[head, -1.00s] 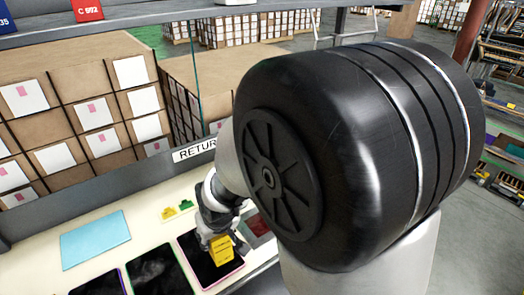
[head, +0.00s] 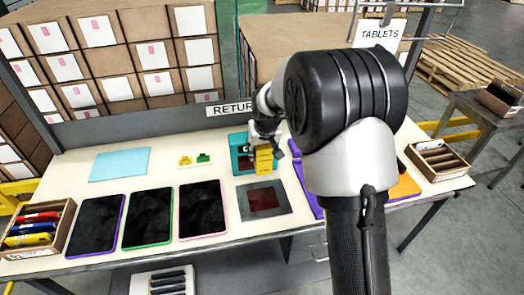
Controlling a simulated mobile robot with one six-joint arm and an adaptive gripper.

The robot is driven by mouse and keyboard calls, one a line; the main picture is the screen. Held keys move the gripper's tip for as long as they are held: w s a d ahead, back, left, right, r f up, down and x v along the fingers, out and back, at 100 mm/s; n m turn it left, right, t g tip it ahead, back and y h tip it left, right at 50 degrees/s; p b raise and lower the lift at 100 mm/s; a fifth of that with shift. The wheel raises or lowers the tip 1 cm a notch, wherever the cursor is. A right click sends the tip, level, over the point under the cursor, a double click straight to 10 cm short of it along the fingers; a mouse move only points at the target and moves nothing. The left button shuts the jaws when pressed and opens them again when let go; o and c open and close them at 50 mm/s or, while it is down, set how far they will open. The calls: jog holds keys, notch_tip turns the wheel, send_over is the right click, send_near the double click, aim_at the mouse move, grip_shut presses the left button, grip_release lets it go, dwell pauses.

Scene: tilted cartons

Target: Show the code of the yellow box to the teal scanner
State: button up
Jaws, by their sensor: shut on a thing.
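The yellow box (head: 264,159) is held in my gripper (head: 266,146), which is shut on it. The box is in front of the teal scanner (head: 240,157), at the back middle of the table, and covers part of it. I cannot tell whether the box touches the scanner. The code on the box does not show in this view. My arm's large dark joint and white link stand to the right of the gripper.
Several dark tablets (head: 148,217) lie along the front of the table (head: 160,173). A grey pad with a dark red window (head: 264,200) lies in front of the scanner. A blue sheet (head: 119,164) lies at the back left. Wooden trays stand at both ends.

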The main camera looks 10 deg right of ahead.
jog(key=shift+d+f+b, duration=0.1)
jog(key=shift+f+b, duration=2.3)
jog(key=shift+f, duration=1)
notch_tip(320, 180, up, 6)
jog(key=p, duration=0.4)
jog(key=shift+r, duration=0.15)
jog(key=shift+s, duration=0.1)
